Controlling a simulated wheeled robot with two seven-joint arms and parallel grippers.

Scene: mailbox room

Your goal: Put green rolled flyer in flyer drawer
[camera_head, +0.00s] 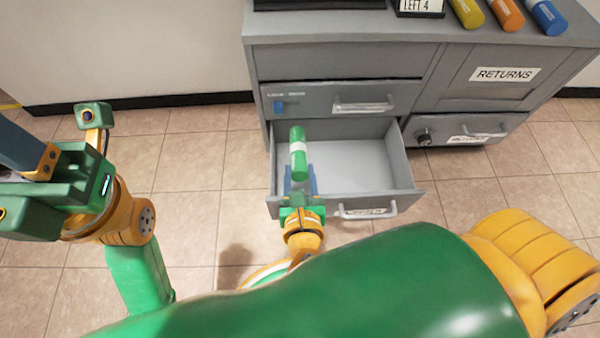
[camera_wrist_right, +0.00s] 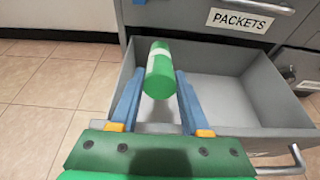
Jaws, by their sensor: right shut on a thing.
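The green rolled flyer (camera_head: 298,152) has a white band and is held in my right gripper (camera_head: 300,182). It is over the left part of an open drawer (camera_head: 402,160), above the drawer floor. In the right wrist view the flyer (camera_wrist_right: 159,72) is between the two blue fingers of the right gripper (camera_wrist_right: 160,88), pointing toward the cabinet. The drawer (camera_wrist_right: 262,85) is pulled out and its visible floor is bare. Its front label is too small to read. My left gripper (camera_head: 40,160) is at the left, away from the cabinet; its fingers are not clear.
The grey cabinet (camera_head: 345,62) has a closed drawer above the open one and a RETURNS door (camera_head: 505,74) at the right. Yellow (camera_head: 467,12), orange (camera_head: 507,13) and blue rolls (camera_head: 548,16) lie on top. The tiled floor at the left is clear.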

